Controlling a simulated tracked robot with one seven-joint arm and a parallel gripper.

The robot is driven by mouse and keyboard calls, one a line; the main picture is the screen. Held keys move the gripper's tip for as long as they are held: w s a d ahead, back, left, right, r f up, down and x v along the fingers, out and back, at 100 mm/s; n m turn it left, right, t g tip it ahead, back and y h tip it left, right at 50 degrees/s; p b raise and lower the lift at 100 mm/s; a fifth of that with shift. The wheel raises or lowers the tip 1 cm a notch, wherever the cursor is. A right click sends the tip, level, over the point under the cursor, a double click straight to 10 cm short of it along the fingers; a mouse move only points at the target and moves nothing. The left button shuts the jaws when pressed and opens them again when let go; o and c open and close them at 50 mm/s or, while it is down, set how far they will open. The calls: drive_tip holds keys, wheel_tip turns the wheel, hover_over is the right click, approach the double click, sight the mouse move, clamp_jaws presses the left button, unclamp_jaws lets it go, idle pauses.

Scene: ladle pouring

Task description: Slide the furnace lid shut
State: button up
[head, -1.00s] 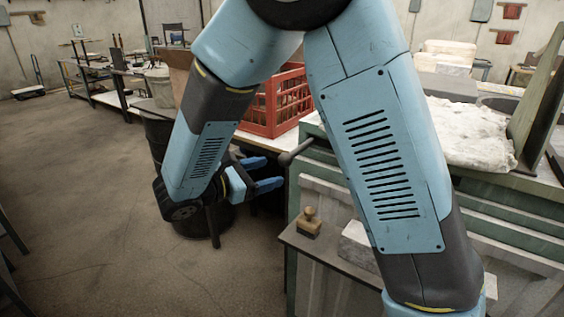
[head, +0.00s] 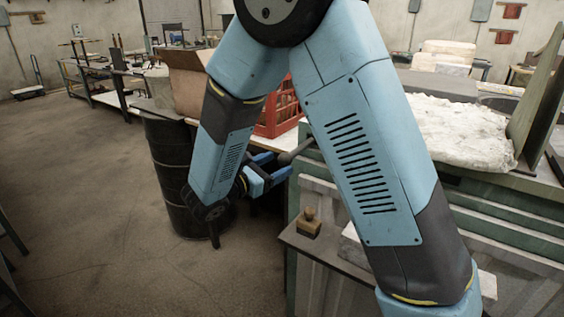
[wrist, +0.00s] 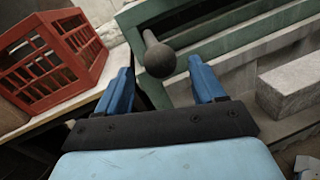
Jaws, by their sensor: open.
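A dark round knob on a short rod (wrist: 160,57) sticks out from the green furnace frame in the wrist view. It appears to be the lid's handle. In the head view the handle (head: 294,153) projects from the furnace's left end. My gripper (wrist: 165,78) is open, with the knob between and slightly beyond its two blue fingertips. I see no finger touching it. In the head view my gripper (head: 272,168) is just left of the handle, partly hidden by my arm. A white rough slab (head: 460,130) lies on the furnace top (head: 480,185); the lid cannot be clearly told apart.
A red crate (wrist: 50,60) stands on a pale bench left of the handle. A black drum (head: 165,165) is beside my arm. A front shelf holds a wooden stamp-like block (head: 308,225) and a pale block (wrist: 295,82). Open floor lies at left.

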drive_tip(key=shift+x, duration=1.85)
